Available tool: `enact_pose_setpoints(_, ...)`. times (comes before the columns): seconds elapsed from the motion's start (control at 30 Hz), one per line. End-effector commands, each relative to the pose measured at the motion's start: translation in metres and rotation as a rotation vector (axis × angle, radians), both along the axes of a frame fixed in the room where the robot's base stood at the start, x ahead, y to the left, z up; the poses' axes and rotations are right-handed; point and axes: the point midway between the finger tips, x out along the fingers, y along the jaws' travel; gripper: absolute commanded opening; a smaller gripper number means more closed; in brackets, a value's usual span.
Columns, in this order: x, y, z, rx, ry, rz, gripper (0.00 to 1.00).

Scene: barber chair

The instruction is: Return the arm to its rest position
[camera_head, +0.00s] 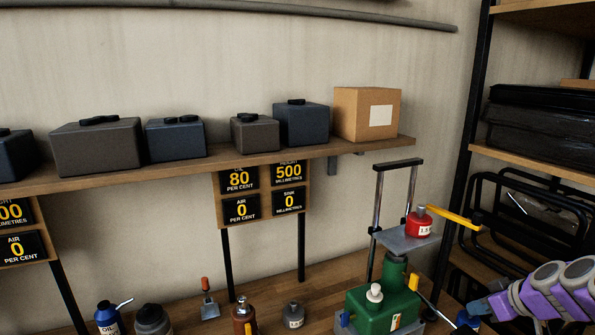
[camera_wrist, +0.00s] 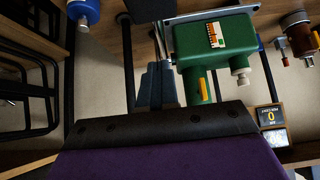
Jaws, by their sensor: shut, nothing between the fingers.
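My arm, with purple and grey links, enters the camera_head view at the lower right. My gripper (camera_head: 474,312) points left there, to the right of the green hydraulic unit (camera_head: 372,308) and apart from it as far as I can tell. In the wrist view my gripper (camera_wrist: 158,75) shows blue-grey fingers, shut together and empty. The green unit (camera_wrist: 214,48) is just to the right of the fingers in that view. A red weight (camera_head: 419,223) sits on the grey platform (camera_head: 405,240) above the unit.
A yellow lever (camera_head: 452,217) sticks out near the red weight. A black rack (camera_head: 468,150) stands at the right. Several bottles, including a blue one (camera_head: 108,318), stand on the bench. A wall shelf (camera_head: 200,160) holds dark cases and a cardboard box (camera_head: 366,113).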

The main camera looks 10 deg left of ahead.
Motion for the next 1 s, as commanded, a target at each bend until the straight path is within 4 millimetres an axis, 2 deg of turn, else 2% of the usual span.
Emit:
enact_pose_setpoints(0.27,-0.001,0.003,0.000,0.002,0.005,0.002,0.00)
enact_pose_setpoints(0.37,-0.011,0.022,0.005,0.012,0.030,0.016,0.00)
enact_pose_setpoints(0.47,-0.033,0.059,0.015,0.026,0.087,0.037,0.00)
enact_pose_setpoints(0.6,-0.087,0.119,0.024,0.028,0.217,0.046,0.00)
enact_pose_setpoints(0.7,-0.133,0.151,0.023,0.012,0.324,0.028,0.00)
enact_pose_setpoints(0.87,-0.211,0.178,0.015,-0.044,0.484,-0.048,0.00)
enact_pose_setpoints(1.0,-0.280,0.184,0.003,-0.113,0.616,-0.165,0.00)
